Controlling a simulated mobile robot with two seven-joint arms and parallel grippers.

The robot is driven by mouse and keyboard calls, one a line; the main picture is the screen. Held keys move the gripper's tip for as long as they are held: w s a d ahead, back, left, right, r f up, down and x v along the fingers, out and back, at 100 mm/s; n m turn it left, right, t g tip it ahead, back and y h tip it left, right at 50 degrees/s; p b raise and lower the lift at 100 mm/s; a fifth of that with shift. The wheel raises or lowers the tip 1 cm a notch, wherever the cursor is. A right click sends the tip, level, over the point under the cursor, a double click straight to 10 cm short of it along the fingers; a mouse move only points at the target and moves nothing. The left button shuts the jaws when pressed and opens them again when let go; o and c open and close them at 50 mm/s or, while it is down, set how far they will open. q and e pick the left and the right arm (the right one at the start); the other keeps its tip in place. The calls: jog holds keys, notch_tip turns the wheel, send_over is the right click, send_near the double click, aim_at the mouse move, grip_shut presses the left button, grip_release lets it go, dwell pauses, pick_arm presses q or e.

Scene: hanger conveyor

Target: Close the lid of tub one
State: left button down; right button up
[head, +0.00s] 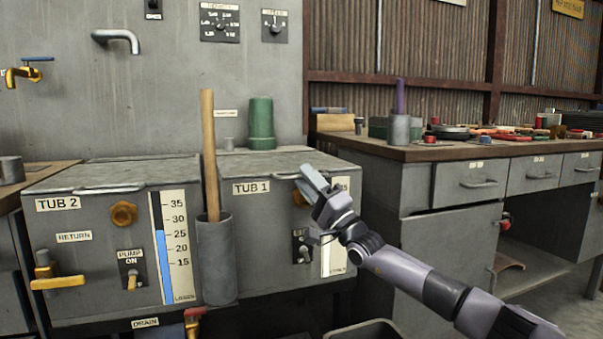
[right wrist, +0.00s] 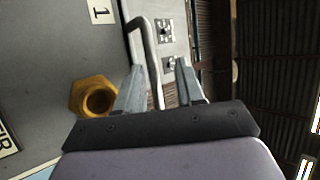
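Tub one (head: 262,225) is a grey metal box labelled TUB 1, standing against the back panel. Its lid (head: 265,163) looks flat across the top; I cannot tell whether a small gap is left. My right gripper (head: 312,180) is at the lid's front edge, near the right end of its handle (head: 287,177). In the right wrist view, the open fingers (right wrist: 158,92) stand on either side of the pale handle bar (right wrist: 150,60), apart from each other. A brass fitting (right wrist: 95,97) on the tub front shows beside them. My left gripper is out of view.
Tub two (head: 90,235), also lidded, stands at the left. A grey holder (head: 217,265) with a wooden handle (head: 208,150) rises between the tubs. A green cylinder (head: 261,125) stands behind the lid. A cluttered workbench (head: 430,150) is at the right.

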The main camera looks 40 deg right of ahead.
jog(key=shift+v, duration=2)
jog(key=shift+s+r, duration=0.1)
